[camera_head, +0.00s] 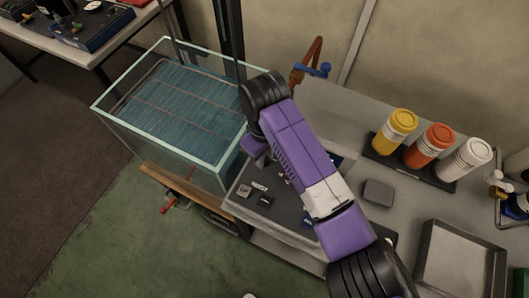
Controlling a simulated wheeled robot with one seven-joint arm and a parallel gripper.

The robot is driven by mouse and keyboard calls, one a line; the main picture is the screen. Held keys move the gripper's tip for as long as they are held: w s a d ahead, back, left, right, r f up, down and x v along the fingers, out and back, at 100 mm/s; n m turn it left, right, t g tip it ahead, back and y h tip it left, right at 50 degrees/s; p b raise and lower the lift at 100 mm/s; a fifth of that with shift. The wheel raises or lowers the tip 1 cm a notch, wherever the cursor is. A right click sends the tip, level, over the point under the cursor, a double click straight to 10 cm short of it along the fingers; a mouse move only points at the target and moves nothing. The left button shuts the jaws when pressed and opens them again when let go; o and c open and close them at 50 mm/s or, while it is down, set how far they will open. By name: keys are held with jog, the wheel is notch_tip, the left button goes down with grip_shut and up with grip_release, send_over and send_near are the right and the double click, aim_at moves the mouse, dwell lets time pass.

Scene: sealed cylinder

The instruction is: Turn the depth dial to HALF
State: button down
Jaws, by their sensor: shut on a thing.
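A dark control panel (280,207) lies on the bench just right of the glass tank, with small pale labels (260,187) on its face. My gripper (284,179) is low over the panel, partly hidden behind my purple arm. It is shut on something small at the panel. The arm hides much of the panel, so I cannot make out the depth dial, its pointer or the HALF mark. The labels are too small to read.
A glass tank (216,152) of blue water stands left of the panel. Yellow (395,130), orange (430,146) and white (464,160) bottles stand in a dark rack at right. A grey block (379,193) and an empty tray (428,262) lie on the bench.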

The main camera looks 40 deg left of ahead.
jog(key=n, duration=0.5)
jog(key=shift+n+p, duration=0.3)
jog(key=shift+p, duration=0.05)
dwell(0.3)
jog(key=c, duration=1.2)
grip_release()
jog(key=shift+o, duration=0.2)
jog(key=shift+r+b, duration=0.6)
jog(key=shift+r, duration=3.3)
